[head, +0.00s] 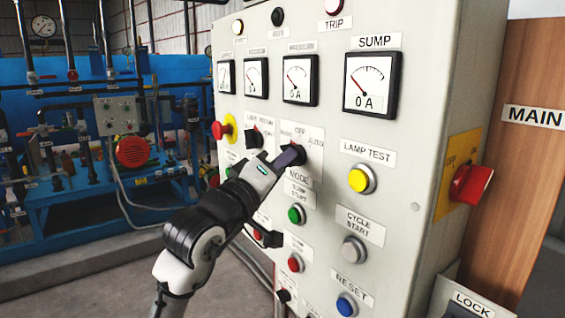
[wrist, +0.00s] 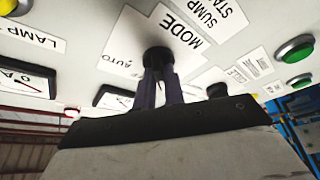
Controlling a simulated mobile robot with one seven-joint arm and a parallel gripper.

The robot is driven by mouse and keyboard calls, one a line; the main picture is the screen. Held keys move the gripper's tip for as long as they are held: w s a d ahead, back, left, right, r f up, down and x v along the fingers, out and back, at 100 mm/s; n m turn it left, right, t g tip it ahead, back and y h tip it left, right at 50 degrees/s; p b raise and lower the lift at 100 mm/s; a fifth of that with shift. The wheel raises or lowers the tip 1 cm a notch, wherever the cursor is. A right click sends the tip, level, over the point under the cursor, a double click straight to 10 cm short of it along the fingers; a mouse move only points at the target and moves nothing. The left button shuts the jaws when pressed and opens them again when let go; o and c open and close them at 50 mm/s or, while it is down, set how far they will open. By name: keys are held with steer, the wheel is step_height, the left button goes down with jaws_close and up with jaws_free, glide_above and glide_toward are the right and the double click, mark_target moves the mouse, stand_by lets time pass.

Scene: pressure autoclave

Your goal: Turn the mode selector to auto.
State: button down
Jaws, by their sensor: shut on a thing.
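The mode selector is a black rotary knob (head: 300,146) on the front of the grey control panel. OFF stands above it, AUTO (head: 316,139) at its upper right and MODE below. My gripper (head: 290,156) reaches it from the lower left, with its dark fingers shut on the knob. In the wrist view the fingers (wrist: 161,88) close around the knob (wrist: 158,57), with the AUTO label (wrist: 121,52) to its left and MODE to its upper right. The fingers hide much of the knob, so I cannot tell which position it points to.
Close by are another black selector (head: 254,138) to the left, a green button (head: 296,214) below and a yellow lamp test button (head: 361,179) to the right. A red emergency button (head: 219,130) and a red rotary switch (head: 471,183) also stick out. Blue machinery stands behind left.

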steer(key=shift+f+m+b, duration=0.1)
steer(key=shift+m+b, duration=0.2)
steer(key=shift+b, duration=0.15)
steer(key=m+g+h+b, duration=0.2)
steer(key=m+g+b, duration=0.1)
steer(key=m, duration=0.6)
steer(key=m+g+h+b, duration=0.3)
steer(key=m+b, duration=0.1)
steer(key=m, duration=0.5)
steer(key=w+m+g+h+b, duration=0.1)
steer(key=m+g+b, duration=0.3)
steer(key=m, duration=0.5)
steer(key=shift+a+h, duration=0.35)
steer(key=shift+h, duration=0.45)
steer(key=shift+m, duration=0.3)
steer(key=c, duration=1.5)
jaws_free()
